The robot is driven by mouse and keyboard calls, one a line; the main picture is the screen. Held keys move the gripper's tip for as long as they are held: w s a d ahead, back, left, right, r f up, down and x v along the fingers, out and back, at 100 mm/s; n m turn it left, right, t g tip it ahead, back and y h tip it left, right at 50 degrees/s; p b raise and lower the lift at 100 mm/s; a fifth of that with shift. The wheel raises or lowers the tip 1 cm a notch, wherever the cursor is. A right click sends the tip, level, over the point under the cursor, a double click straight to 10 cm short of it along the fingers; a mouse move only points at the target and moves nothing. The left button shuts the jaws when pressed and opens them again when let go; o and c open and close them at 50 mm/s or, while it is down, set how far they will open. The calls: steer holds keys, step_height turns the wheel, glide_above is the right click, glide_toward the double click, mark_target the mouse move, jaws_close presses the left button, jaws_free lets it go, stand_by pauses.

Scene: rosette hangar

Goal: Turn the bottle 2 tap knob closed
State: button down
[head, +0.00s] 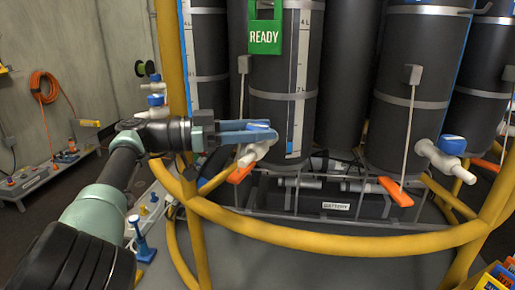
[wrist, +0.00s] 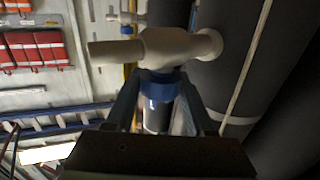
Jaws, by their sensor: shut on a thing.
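My gripper (head: 266,131) reaches in from the left and is shut on a blue tap knob (wrist: 160,84). The knob sits on a pale tap (head: 258,151) low on the front of a black bottle (head: 283,78). In the wrist view the two fingers stand on either side of the knob, and the tap body (wrist: 165,48) lies across above them. In the head view the fingers cover much of the knob. No bottle number is readable, so I cannot tell from a label which one is bottle 2.
A green READY tag (head: 264,28) hangs above. Another bottle to the right has a tap with a blue knob (head: 452,145); one more blue knob (head: 155,100) is at left. A yellow tubular rail (head: 330,237) curves in front. Orange pedals (head: 396,191) sit low on rods.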

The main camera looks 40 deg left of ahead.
steer(key=shift+r+b, duration=0.2)
steer(key=shift+b, duration=0.2)
steer(key=shift+c, duration=1.3)
jaws_free()
steer(key=shift+d+f, duration=0.1)
